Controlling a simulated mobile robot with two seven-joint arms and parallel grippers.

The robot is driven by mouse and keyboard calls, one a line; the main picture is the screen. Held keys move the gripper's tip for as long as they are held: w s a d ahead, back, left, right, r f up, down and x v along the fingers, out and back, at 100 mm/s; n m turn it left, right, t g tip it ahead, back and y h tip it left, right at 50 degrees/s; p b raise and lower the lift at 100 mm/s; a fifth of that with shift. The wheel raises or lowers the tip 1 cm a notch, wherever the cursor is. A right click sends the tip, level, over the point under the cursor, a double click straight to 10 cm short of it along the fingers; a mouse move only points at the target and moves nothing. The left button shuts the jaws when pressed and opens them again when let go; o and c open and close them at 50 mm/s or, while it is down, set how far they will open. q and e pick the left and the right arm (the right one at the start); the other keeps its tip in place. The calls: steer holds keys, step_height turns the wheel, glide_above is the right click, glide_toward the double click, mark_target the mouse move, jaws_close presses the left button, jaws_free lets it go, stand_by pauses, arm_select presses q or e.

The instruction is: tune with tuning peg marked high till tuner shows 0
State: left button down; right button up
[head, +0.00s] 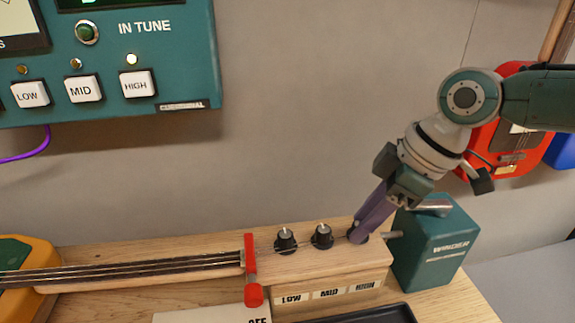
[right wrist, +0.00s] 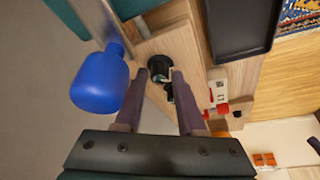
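The tuning peg marked HIGH (head: 358,237) is a black knob at the right end of the wooden headstock, above the HIGH label (head: 364,286). My right gripper (head: 366,226) reaches down onto it and partly hides it. In the right wrist view the gripper's purple fingers (right wrist: 160,82) are apart, with the black peg (right wrist: 158,68) between or just beyond their tips; I cannot tell whether they touch it. The green tuner (head: 150,60) is at upper left. The lamp (head: 131,59) above its HIGH button (head: 137,84) is lit. Its readout is cut off at the top. My left gripper is out of view.
Two more black pegs, MID (head: 322,237) and LOW (head: 286,240), stand left of my gripper. A red clamp (head: 251,270) crosses the strings. A green winder box (head: 430,248) stands close at right. A dark tray (head: 365,316) lies in front. A blue rounded handle (right wrist: 100,85) is near the fingers.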

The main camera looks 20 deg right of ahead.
jaws_close()
steer(key=shift+r, duration=0.1)
steer(key=shift+r+m+p, duration=0.1)
steer(key=shift+m+p, duration=0.3)
steer(key=shift+p, duration=0.25)
steer(key=m+p, duration=0.2)
steer(key=m+h+p, duration=0.1)
steer(key=m+p, duration=0.1)
steer(key=p, duration=0.1)
steer(key=m+t+h+p, duration=0.1)
steer(key=m+p, duration=0.1)
steer(key=p, duration=0.1)
steer(key=shift+s+a+r, duration=0.1)
steer(key=shift+a, duration=0.2)
steer(key=m+h+p, duration=0.1)
steer(key=m, duration=0.2)
steer(key=shift+a+p, duration=0.1)
steer(key=shift+p, duration=0.25)
steer(key=shift+m+h+p, duration=0.35)
steer(key=shift+m+h, duration=0.15)
steer(key=shift+m, duration=0.5)
steer(key=shift+f+m+h, duration=0.15)
steer(key=shift+m+h, duration=0.2)
steer(key=shift+m, duration=0.65)
steer(key=shift+f+m+h, duration=0.1)
steer(key=shift+m+h, duration=0.25)
steer(key=shift+m, duration=0.65)
